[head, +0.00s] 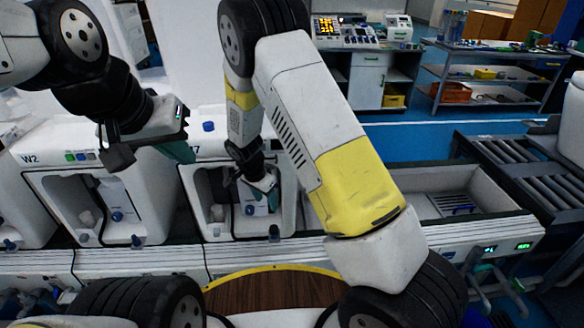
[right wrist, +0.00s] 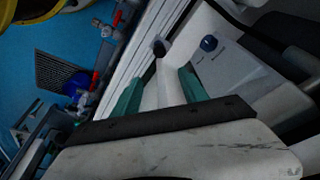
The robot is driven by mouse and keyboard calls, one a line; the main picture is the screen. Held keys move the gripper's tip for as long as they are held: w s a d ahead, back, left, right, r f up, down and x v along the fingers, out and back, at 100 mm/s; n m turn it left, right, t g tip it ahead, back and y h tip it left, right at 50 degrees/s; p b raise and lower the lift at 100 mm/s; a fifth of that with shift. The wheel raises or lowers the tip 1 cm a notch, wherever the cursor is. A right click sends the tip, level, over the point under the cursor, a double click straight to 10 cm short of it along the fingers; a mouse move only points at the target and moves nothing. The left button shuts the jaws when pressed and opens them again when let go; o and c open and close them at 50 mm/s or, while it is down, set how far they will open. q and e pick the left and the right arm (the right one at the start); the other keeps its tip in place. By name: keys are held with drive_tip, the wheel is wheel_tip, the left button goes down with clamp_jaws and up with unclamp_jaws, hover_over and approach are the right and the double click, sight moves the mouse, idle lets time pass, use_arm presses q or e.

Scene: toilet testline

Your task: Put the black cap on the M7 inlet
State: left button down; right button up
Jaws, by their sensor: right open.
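The M7 station (head: 288,220) is the white bay in the middle of the head view; only the "7" of its label shows beside my left gripper. My right gripper (head: 262,192) is at the bay's opening, open, with green fingers. In the right wrist view, the open fingers (right wrist: 158,92) have nothing clearly held between them. A small dark knob or cap (right wrist: 160,47) lies beyond them; I cannot tell if it is the black cap or on an inlet. A blue knob (right wrist: 208,42) is to its right. My left gripper (head: 176,150) hangs above, between W2 and M7; its opening is unclear.
The W2 station (head: 150,205) stands left of M7, with similar knobs inside. A white trough (head: 480,205) lies to the right, beside a roller conveyor (head: 515,165). A round wooden surface with a yellow rim (head: 270,290) is in front. My right arm hides part of the line.

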drive_tip(key=s+d+r+n+t+y, duration=0.1)
drive_tip(key=s+d+r+n+y, duration=0.3)
drive_tip(key=r, duration=0.7)
drive_tip(key=s+d+r+m+h, duration=0.1)
drive_tip(key=s+d+r, duration=0.3)
drive_tip(key=r, duration=0.8)
drive_tip(key=s+d+r+n+t, duration=0.1)
drive_tip(key=s+d+r+n, duration=0.2)
drive_tip(key=s, duration=0.5)
drive_tip(key=s+d+r+n+t+y, duration=0.1)
drive_tip(key=s+d+r+n+t, duration=0.1)
drive_tip(key=s+d+r, duration=0.3)
drive_tip(key=s+r+n, duration=0.1)
drive_tip(key=s+r, duration=0.2)
drive_tip(key=shift+s+r, duration=0.15)
drive_tip(key=shift+r, duration=0.05)
